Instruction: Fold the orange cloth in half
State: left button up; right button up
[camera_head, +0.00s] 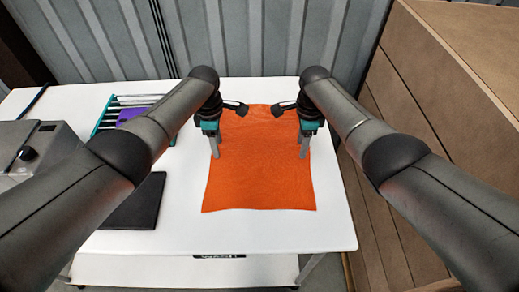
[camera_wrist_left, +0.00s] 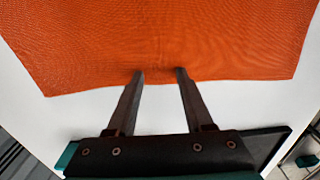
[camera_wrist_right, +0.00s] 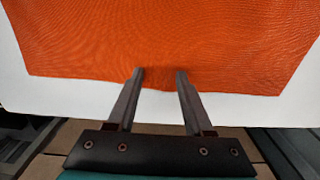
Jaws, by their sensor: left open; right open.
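The orange cloth (camera_head: 260,180) lies spread flat on the white table, with slightly wavy edges. My left gripper (camera_head: 215,148) is at the cloth's left edge, pointing down. In the left wrist view its open fingers (camera_wrist_left: 160,75) reach over the cloth edge (camera_wrist_left: 160,45) with nothing between them that I can see gripped. My right gripper (camera_head: 304,148) is at the cloth's right edge. In the right wrist view its open fingers (camera_wrist_right: 160,75) overlap the cloth's edge (camera_wrist_right: 170,40). I cannot tell whether the fingertips touch the cloth.
The white table (camera_head: 270,235) is clear in front of the cloth. A black flat pad (camera_head: 135,205), a teal rack (camera_head: 105,115) with a purple item (camera_head: 130,115) and a grey machine (camera_head: 35,145) are at left. A corrugated wall (camera_head: 260,40) is behind.

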pick_arm(q)
jog(key=shift+f, duration=0.1)
grip_shut()
pick_arm(e)
grip_shut()
dwell(0.7)
